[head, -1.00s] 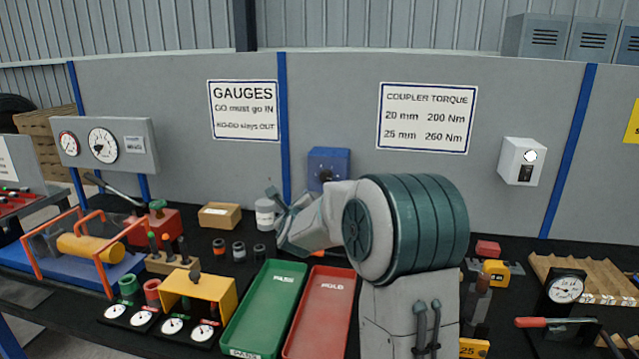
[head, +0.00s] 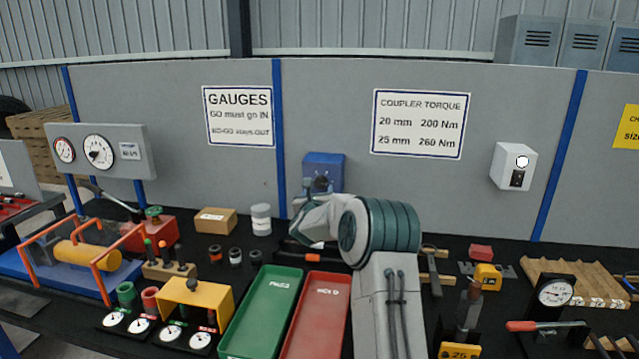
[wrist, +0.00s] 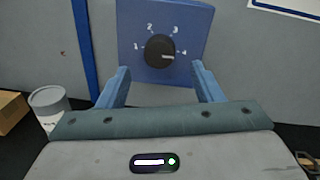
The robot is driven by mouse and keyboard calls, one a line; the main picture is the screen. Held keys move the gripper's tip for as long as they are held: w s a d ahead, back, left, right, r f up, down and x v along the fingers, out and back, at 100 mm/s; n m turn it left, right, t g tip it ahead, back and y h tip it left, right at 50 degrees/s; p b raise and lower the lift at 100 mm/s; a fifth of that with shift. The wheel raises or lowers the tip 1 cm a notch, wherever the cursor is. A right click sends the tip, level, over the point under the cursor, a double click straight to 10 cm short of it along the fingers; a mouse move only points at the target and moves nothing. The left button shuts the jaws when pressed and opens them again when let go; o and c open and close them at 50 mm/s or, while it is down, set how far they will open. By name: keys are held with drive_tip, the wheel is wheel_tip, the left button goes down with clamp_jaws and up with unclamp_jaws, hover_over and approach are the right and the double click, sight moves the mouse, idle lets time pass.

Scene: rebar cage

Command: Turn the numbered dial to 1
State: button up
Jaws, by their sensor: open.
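The numbered dial is a round black knob (wrist: 160,50) on a blue box (wrist: 190,15) with the numbers 1, 2, 3 and 4 around it. A pale pointer mark on the knob lies toward the right, close to the 4. My gripper (wrist: 162,76) is open and empty, facing the box. Its two blue fingers show left and right below the knob, apart from it in the picture.
A white canister (head: 261,219) and a cardboard box (head: 215,221) stand left of my gripper. Green (head: 235,344) and red (head: 305,340) trays lie in front. A white switch box (head: 514,166) is on the panel at right. The panel around the blue box is clear.

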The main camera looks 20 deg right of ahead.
sight(320, 184)
drive_tip(key=shift+p+x, duration=0.75)
drive_tip(key=shift+x, duration=1.75)
drive_tip(key=shift+c, duration=0.3)
drive_tip(key=c, duration=0.9)
